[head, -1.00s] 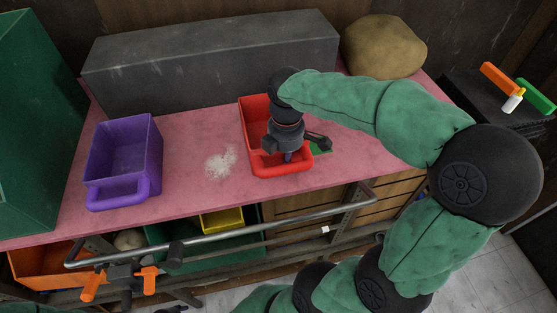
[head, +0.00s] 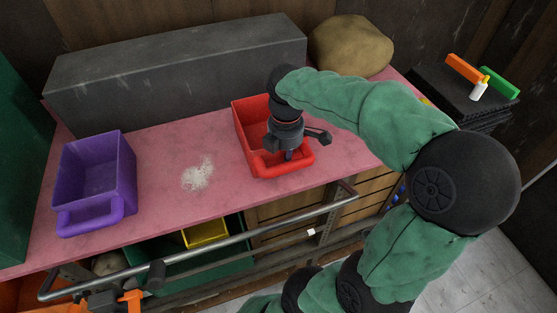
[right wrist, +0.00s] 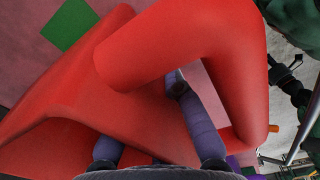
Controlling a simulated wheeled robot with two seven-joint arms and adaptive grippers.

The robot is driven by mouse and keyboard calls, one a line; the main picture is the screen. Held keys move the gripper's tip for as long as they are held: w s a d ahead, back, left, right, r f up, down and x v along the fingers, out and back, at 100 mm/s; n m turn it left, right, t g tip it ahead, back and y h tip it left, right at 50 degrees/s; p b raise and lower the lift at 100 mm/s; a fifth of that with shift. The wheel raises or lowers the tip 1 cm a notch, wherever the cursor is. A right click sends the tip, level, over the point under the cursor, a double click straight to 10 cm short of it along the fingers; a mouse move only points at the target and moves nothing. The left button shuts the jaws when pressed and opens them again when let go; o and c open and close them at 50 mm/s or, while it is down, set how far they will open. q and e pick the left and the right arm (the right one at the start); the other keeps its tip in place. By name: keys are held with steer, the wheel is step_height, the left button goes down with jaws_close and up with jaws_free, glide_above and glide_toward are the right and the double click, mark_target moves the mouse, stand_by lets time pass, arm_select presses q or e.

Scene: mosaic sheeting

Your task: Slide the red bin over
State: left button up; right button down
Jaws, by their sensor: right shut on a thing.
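The red bin (head: 243,132) stands upright on the pink bench top (head: 165,140), right of a heap of white grains.
A purple bin (head: 95,170) stands at the left, with white grains (head: 197,173) between the bins. A grey block (head: 180,75) and a tan sack (head: 350,45) line the back. A metal rail (head: 210,245) runs along the front. Some bench is free right of the red bin.

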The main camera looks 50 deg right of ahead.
mark_target(296, 155)
steer(key=shift+s+d+b, duration=0.2)
steer(key=shift+s+d, duration=0.25)
steer(key=shift+d, duration=0.25)
steer(key=shift+s+d+b, duration=0.2)
steer(key=shift+s+d, duration=0.2)
steer(key=shift+d, duration=0.25)
steer(key=c, duration=1.3)
jaws_free()
step_height(296, 155, up, 12)
steer(key=shift+r, duration=0.1)
